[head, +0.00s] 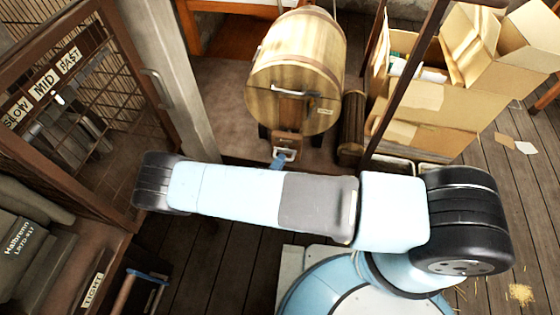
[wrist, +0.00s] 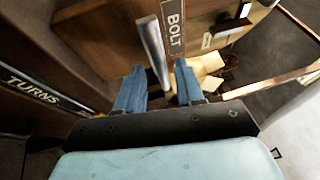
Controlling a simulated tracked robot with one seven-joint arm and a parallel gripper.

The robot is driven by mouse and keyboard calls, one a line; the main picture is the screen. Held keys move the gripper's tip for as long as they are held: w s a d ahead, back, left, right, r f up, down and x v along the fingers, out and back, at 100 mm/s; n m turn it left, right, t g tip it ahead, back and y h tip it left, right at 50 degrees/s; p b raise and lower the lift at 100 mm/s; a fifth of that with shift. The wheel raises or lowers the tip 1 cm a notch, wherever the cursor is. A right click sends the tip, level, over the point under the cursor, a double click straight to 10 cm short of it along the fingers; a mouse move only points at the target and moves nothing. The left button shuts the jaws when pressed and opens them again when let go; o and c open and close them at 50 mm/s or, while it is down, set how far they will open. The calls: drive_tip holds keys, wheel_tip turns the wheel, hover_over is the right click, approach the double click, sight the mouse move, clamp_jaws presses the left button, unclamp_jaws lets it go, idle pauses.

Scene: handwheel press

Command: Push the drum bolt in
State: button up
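The wooden drum (head: 297,70) stands at the top middle of the head view, with a metal handle across its front. Below it is a small wooden block with a pale metal piece (head: 286,153). In the wrist view a grey metal rod, seemingly the drum bolt (wrist: 153,45), runs beside a plate lettered BOLT (wrist: 174,28). My gripper (wrist: 159,67) has its two blue fingers apart, with the rod's near end between them in the picture. I cannot tell whether they touch it. In the head view a blue fingertip (head: 278,162) shows just below the block; my arm hides the rest.
A mesh door (head: 60,100) with SLOW, MID and FAST labels stands at left beside a grey post (head: 165,70). Cardboard boxes (head: 420,105) stand right of the drum. A TURNS label (wrist: 45,90) is at left in the wrist view. Plank floor is open at lower right.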

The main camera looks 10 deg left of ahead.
drive_tip(key=v, duration=1.3)
drive_tip(key=shift+f, duration=0.1)
